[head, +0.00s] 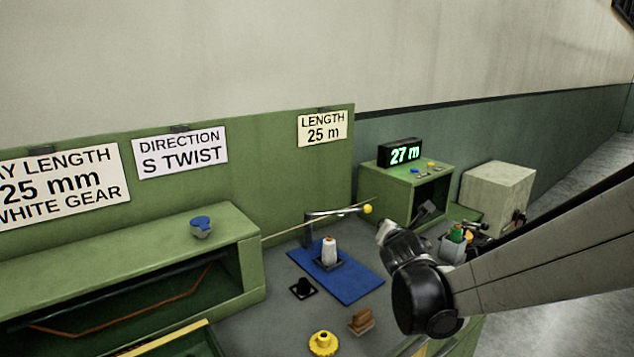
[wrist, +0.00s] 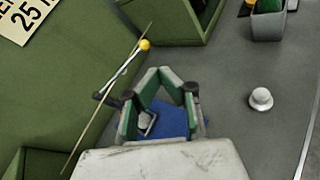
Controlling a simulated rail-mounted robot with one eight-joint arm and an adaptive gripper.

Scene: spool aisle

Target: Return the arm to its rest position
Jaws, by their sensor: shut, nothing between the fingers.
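My arm reaches in from the right in the head view, bent at a black joint, with my gripper (head: 388,234) above the grey worktop (head: 268,322). The fingers are small and partly hidden there. In the wrist view my gripper (wrist: 165,76) has its green-padded fingers drawn together, with nothing between them. Part of the blue mat (wrist: 172,118) shows behind the fingers. In the head view a white spool (head: 329,252) stands upright on the blue mat (head: 345,290), left of my gripper and apart from it.
A thin rod and a metal arm with a yellow ball (head: 368,209) stand close left of my gripper. A green cabinet (head: 405,190) with a "27 m" display (head: 400,153) is behind. A yellow gear (head: 323,343) and brown block (head: 361,321) lie in front. A grey bin (head: 453,248) is right.

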